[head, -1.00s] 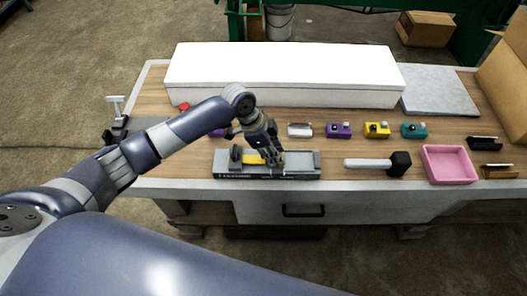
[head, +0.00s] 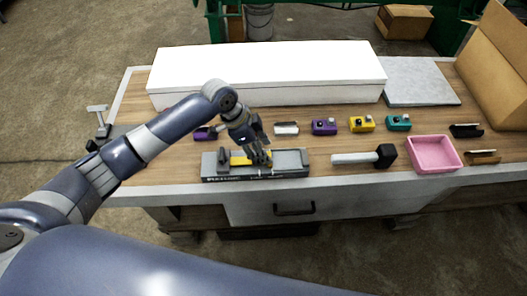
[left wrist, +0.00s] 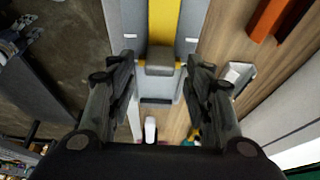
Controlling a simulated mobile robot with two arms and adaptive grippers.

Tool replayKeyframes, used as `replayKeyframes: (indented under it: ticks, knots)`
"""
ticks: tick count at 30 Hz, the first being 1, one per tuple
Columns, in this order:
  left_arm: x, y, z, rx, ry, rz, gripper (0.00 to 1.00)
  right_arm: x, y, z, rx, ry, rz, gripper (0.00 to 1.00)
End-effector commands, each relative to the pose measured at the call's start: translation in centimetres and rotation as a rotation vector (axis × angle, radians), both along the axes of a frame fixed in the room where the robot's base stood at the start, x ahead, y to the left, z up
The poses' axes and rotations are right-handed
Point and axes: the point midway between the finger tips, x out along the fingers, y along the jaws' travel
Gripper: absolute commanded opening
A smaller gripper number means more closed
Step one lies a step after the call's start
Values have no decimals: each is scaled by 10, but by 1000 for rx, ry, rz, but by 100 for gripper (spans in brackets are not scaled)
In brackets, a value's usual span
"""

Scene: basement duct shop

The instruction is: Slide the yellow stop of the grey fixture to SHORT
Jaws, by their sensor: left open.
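The grey fixture (head: 292,160) lies along the front edge of the workbench, with a dark front strip bearing small lettering that I cannot read. Its yellow part (head: 238,158) shows left of my gripper in the head view. In the left wrist view the yellow strip (left wrist: 164,22) runs down to a grey block (left wrist: 158,66). My left gripper (head: 263,160) is over the fixture, pointing down. In the left wrist view its open fingers (left wrist: 162,75) stand either side of the grey block; contact is not clear. My right gripper is not in view.
A long white box (head: 265,78) stands behind. Purple (head: 324,127), yellow (head: 361,124) and teal (head: 398,122) small devices sit in a row. A black-headed mallet (head: 362,158) and a pink tray (head: 434,170) are to the right.

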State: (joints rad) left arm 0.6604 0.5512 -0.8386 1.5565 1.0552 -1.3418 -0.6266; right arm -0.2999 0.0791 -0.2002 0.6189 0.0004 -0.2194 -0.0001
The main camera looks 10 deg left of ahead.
Motion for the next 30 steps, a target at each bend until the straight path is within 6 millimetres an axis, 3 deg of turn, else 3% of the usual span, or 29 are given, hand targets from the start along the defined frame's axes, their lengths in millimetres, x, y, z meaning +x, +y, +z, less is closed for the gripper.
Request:
replayKeyframes:
  ticks: [6, 13, 18, 30]
  knots:
    - [-4, 18, 45, 1, -4, 0, 47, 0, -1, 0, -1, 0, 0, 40]
    - [-8, 30, 80, 0, -3, -1, 47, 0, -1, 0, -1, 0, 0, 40]
    - [-10, 34, 89, 0, 1, -1, 47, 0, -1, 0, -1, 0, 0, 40]
    - [-10, 34, 90, 0, 0, -2, 47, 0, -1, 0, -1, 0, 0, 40]
